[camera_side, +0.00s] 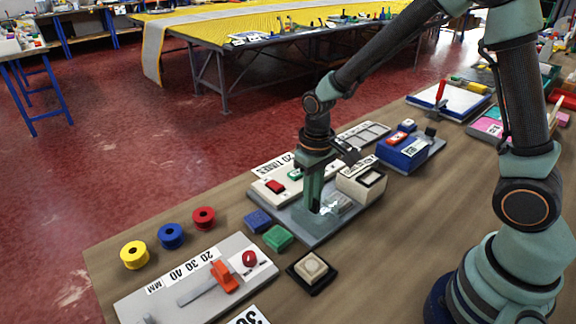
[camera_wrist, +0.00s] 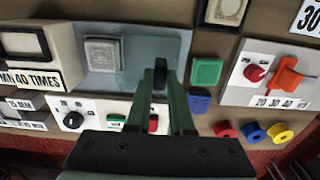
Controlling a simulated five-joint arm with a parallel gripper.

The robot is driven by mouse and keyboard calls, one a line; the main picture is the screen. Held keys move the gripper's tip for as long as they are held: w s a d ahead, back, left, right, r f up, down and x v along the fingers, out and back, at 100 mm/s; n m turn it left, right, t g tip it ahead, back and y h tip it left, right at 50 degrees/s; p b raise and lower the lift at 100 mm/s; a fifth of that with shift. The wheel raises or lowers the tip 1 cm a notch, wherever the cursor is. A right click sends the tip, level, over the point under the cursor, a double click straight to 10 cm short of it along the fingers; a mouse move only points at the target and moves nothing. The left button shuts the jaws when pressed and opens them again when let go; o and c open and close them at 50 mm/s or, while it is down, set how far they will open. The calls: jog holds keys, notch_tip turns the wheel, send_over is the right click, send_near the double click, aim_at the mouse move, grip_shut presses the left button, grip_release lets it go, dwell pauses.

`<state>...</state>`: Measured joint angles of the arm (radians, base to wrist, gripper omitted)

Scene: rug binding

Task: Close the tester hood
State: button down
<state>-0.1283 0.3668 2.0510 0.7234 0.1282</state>
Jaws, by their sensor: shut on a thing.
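The tester stands on a grey base plate (camera_side: 312,236), with a beige box (camera_side: 361,184) on its right and a white switch panel (camera_side: 262,186) behind. A clear, glassy part that looks like the hood (camera_side: 328,208) shows faintly over the plate; its outline and tilt are hard to tell. In the wrist view a pale square pad (camera_wrist: 103,54) lies on the grey-blue plate. My gripper (camera_side: 316,206) points down over the plate. In the wrist view its green fingers (camera_wrist: 161,82) are shut on a small dark piece, seemingly the hood's handle (camera_wrist: 160,73).
Blue (camera_side: 258,221) and green (camera_side: 278,237) blocks sit close at the plate's left. A square beige button (camera_side: 311,268) stands in front. A slider board (camera_side: 205,278) and three spools (camera_side: 171,236) lie further left. A blue box (camera_side: 404,152) stands behind right.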

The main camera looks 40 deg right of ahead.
dwell(0.9)
jog(key=d, duration=0.8)
jog(key=c, duration=0.8)
grip_release()
jog(key=shift+a, duration=0.1)
jog(key=shift+r, duration=0.1)
notch_tip(320, 180, up, 12)
